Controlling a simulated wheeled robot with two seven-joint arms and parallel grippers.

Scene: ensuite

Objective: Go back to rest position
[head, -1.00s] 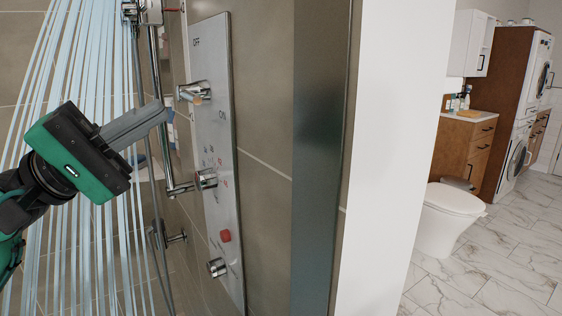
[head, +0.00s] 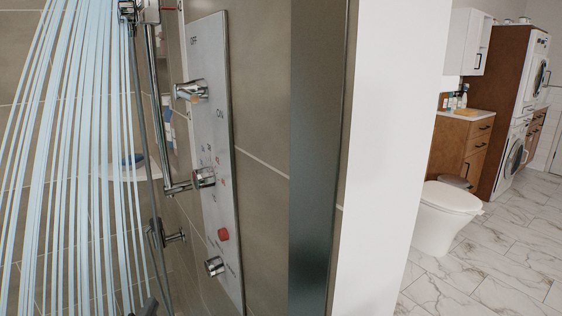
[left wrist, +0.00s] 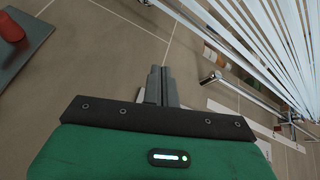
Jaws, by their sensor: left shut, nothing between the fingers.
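My left gripper (left wrist: 163,85) is shut and empty in the left wrist view, with its two dark fingers together in front of the green body. In the left wrist view the red button (left wrist: 10,28) is at the upper left. My right gripper is in neither view.
Water streams (head: 75,160) fall at the left of the head view. A chrome riser rail (head: 158,100) and a hose stand beside the panel. A glass edge and white wall (head: 385,150) divide the shower from the toilet (head: 447,215). The marble floor (head: 500,240) at right is clear.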

